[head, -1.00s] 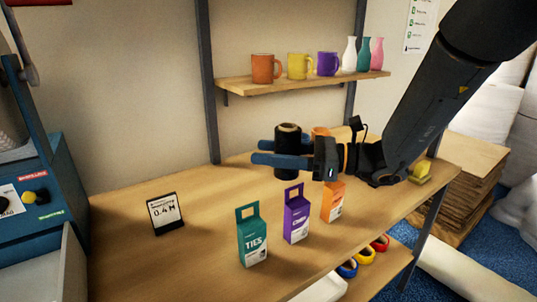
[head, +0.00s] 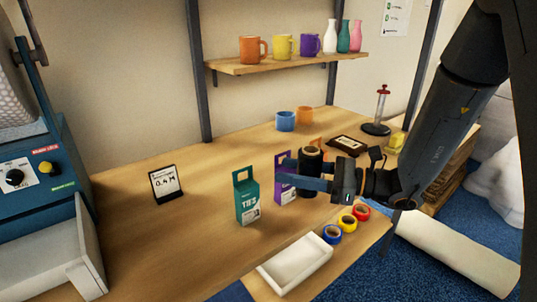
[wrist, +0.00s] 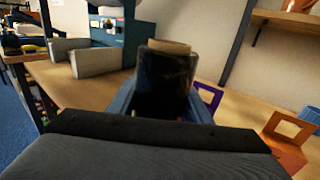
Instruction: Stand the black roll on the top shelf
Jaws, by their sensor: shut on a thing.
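The black roll (head: 310,165) is upright between the fingers of my gripper (head: 303,175). My gripper is shut on it and holds it above the bench, in front of the purple box. In the wrist view the roll (wrist: 165,75) stands between the blue fingers, with its brown core end up. The top shelf (head: 290,63) is on the wall behind the bench. Orange, yellow and purple mugs and white, teal and pink vases stand on it.
A teal box (head: 247,200) and a purple box (head: 284,185) stand on the bench (head: 150,235). A blue mug (head: 286,121) and an orange mug (head: 305,114) stand behind. A white tray (head: 295,265) and tape rolls (head: 347,222) are lower in front. A sign (head: 165,183) stands left.

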